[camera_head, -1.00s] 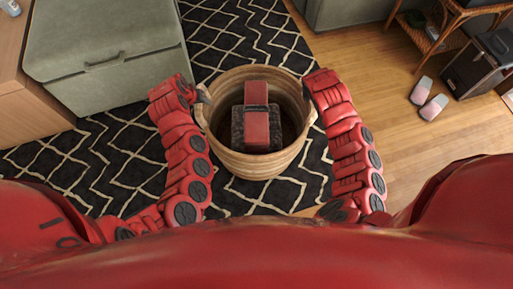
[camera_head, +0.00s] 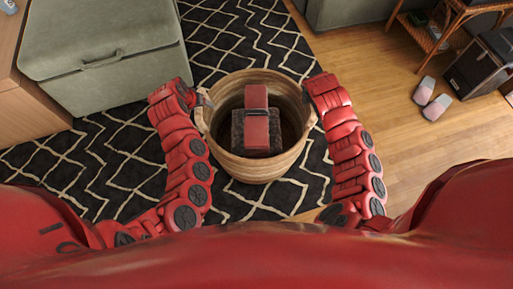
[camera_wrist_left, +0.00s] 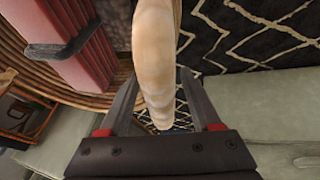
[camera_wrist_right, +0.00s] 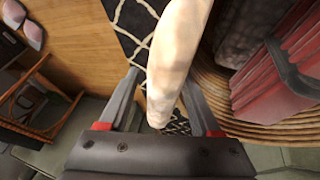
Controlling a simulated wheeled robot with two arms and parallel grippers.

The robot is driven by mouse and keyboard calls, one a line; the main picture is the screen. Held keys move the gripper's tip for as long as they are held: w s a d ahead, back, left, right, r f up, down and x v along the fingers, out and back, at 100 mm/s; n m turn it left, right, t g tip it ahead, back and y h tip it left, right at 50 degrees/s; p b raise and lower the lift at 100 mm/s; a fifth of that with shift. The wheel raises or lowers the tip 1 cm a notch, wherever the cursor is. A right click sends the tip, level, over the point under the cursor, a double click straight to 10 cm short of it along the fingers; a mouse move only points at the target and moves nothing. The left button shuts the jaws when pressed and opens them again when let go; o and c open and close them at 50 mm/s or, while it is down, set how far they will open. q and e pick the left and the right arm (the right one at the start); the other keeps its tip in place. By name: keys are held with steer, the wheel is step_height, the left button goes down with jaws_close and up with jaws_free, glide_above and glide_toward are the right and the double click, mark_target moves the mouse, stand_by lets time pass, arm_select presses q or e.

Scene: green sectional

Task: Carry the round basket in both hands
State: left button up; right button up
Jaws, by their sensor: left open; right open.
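The round woven basket (camera_head: 259,172) stands on the patterned rug in the head view. Inside it are a red block with a dark strap (camera_head: 256,98) and a dark grey speckled item under or behind it. My left gripper (camera_head: 206,99) is at the basket's left side. In the left wrist view its open jaws (camera_wrist_left: 160,90) sit either side of a pale handle (camera_wrist_left: 153,50). My right gripper is at the right side, its jaws mostly hidden by my arm in the head view. In the right wrist view its open jaws (camera_wrist_right: 160,80) straddle the other pale handle (camera_wrist_right: 180,45).
A grey-green upholstered piece (camera_head: 110,95) stands at the left, beside a wooden cabinet (camera_head: 30,105). Pink-and-grey slippers (camera_head: 430,100) lie on the wood floor at the right, near a dark box (camera_head: 482,70) and a rattan table (camera_head: 440,35).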

steer(key=shift+s+a+r, duration=0.1)
steer(key=shift+a+r, duration=0.05)
steer(key=shift+r, duration=0.35)
arm_select(q)
steer(key=v, duration=1.2)
arm_select(e)
steer(key=v, duration=1.1)
steer(key=shift+s, duration=0.15)
steer(key=shift+f, duration=0.1)
